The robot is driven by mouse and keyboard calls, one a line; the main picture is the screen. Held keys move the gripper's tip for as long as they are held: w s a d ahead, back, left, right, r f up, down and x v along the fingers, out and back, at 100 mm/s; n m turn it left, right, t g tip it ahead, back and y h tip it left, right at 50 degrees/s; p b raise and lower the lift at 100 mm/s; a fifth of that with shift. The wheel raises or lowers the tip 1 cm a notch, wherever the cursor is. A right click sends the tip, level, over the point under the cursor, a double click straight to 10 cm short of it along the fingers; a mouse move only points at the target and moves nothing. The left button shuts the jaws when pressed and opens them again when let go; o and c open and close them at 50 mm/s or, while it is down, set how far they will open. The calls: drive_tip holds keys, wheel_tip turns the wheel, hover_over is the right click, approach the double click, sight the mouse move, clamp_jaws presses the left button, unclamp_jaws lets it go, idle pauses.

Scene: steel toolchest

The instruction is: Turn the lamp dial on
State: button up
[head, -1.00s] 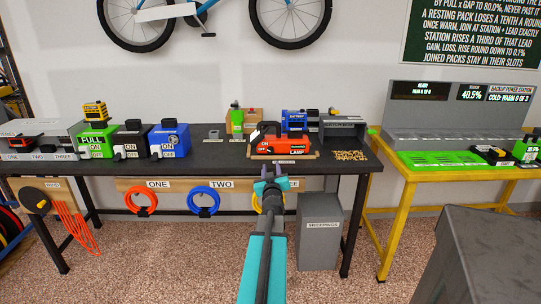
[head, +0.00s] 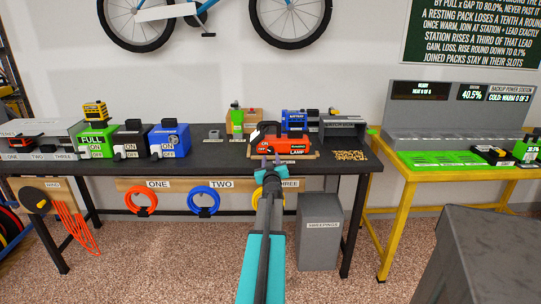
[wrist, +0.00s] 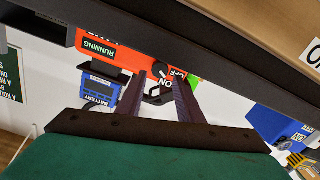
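The orange-red lamp (head: 288,145) sits on the dark workbench, right of its middle, with a LAMP label on its front. In the wrist view the lamp (wrist: 118,50) looks turned over, and its small black dial (wrist: 161,69) shows beside ON and OFF labels. My gripper (head: 270,163) is in front of the lamp's left part, near the bench's front edge. In the wrist view my gripper (wrist: 159,76) has its fingers apart, with the dial showing between the tips. I cannot tell whether either finger touches it.
Green, black and blue boxes stand left on the bench; the blue box (head: 169,140) is nearest the lamp. A blue battery charger (head: 294,121) stands behind the lamp. Coiled cables (head: 204,199) hang below the front edge. A grey bin (head: 320,235) stands under the bench.

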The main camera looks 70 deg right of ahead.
sight(271, 151)
drive_tip(key=shift+x, duration=2.6)
drive_tip(key=c, duration=0.8)
